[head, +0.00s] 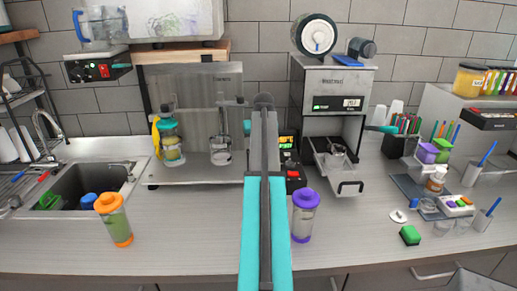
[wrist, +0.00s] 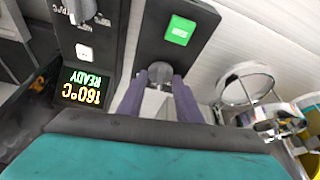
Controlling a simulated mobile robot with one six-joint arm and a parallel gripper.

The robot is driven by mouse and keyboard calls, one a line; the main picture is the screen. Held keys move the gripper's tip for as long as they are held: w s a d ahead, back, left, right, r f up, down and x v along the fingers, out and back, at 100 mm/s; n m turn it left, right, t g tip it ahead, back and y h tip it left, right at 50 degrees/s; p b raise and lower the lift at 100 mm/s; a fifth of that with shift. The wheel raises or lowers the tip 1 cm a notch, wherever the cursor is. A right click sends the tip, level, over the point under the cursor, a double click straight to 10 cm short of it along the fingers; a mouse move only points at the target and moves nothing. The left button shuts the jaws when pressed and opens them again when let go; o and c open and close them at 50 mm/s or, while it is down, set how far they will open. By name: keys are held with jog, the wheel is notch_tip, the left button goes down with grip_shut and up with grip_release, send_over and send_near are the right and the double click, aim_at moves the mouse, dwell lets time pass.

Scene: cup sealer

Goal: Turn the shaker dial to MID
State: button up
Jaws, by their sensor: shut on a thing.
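The shaker dial (wrist: 160,72) is a small grey round knob on a black panel (wrist: 150,45) in the wrist view. My gripper (wrist: 160,84) is shut on it, with one dark finger on each side. A lit green button (wrist: 179,30) is on the same panel. I cannot read any dial marking, so the setting does not show. In the head view, the metal shaker stand (head: 194,85) is at the back, left of my teal and grey arm. My arm hides the dial and my gripper there.
A black control box with a lit display (wrist: 83,88), reading 160°C READY upside down, is close beside the panel. It has a grey knob (wrist: 80,8). The sealer (head: 335,85) stands right of my arm. A purple-lidded cup (head: 303,215) and an orange-lidded cup (head: 115,220) stand in front.

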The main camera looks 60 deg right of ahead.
jog(key=shift+w+a+m, duration=0.1)
jog(key=shift+w+m, duration=0.05)
jog(key=shift+m, duration=0.65)
jog(key=shift+h, duration=0.3)
jog(key=o, duration=1)
jog(key=shift+r, duration=0.15)
jog(key=shift+s+a+r+b, duration=0.25)
jog(key=shift+r+b, duration=0.1)
jog(key=shift+r, duration=0.1)
jog(key=shift+w+b+v, duration=0.2)
jog(key=shift+b+v, duration=0.55)
jog(key=shift+v, duration=2.35)
jog(key=shift+w+b+v, duration=0.2)
jog(key=shift+b+v, duration=0.5)
jog(key=shift+v, duration=2.45)
jog(key=shift+d+r, duration=0.1)
